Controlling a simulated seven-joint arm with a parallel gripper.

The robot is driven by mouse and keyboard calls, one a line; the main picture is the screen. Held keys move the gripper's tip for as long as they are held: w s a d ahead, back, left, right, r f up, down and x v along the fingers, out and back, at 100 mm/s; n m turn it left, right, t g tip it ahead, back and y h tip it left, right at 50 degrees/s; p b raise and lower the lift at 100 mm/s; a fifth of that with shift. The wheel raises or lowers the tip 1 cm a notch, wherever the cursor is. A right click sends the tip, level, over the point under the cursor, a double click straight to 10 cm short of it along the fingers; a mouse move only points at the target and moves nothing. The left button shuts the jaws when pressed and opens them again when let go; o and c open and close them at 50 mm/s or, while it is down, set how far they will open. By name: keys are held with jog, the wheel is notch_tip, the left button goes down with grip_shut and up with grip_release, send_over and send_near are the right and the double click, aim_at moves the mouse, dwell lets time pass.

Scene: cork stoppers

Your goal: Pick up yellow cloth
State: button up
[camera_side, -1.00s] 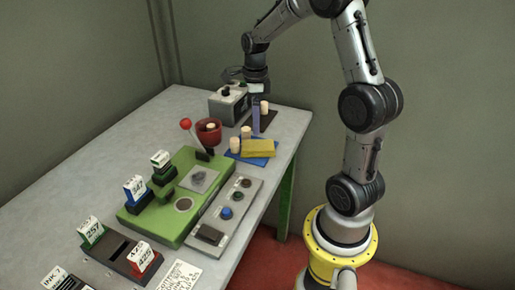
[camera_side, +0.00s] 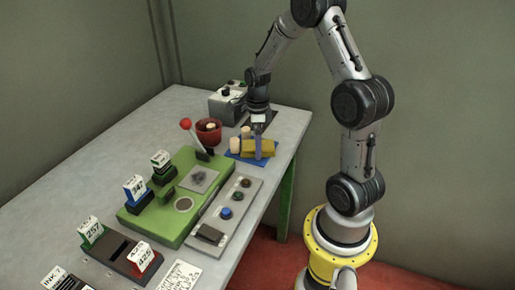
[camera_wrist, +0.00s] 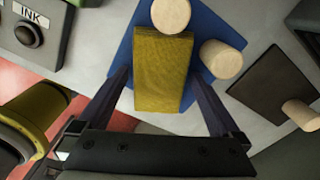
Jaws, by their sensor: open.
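The yellow cloth (camera_wrist: 163,72) is a folded, textured block lying on a blue mat (camera_wrist: 120,50). In the side view the cloth (camera_side: 249,147) is partly covered by my gripper (camera_side: 258,155), which is low over it. In the wrist view my gripper (camera_wrist: 166,105) is open, with one dark finger on either side of the cloth. I cannot tell whether the fingers touch it. Two cork stoppers, one at the cloth's far end (camera_wrist: 170,14) and one to its right (camera_wrist: 221,59), stand close by on the mat.
A dark pad (camera_wrist: 272,84) with another cork (camera_wrist: 302,114) lies to the right in the wrist view. A red cup (camera_side: 208,133), a red-knobbed lever (camera_side: 186,124) and a green machine (camera_side: 150,222) stand near the mat. A grey box (camera_side: 228,104) is behind.

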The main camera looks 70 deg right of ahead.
jog(key=c, duration=1.2)
jog(key=shift+s+r, duration=0.25)
jog(key=shift+r, duration=0.1)
jog(key=shift+c, duration=0.3)
jog(key=s+r, duration=0.7)
jog(key=s, duration=0.6)
jog(key=shift+s+r, duration=0.15)
jog(key=shift+s, duration=0.1)
jog(key=o, duration=0.8)
jog(key=c, duration=0.5)
jog(key=shift+r, duration=0.1)
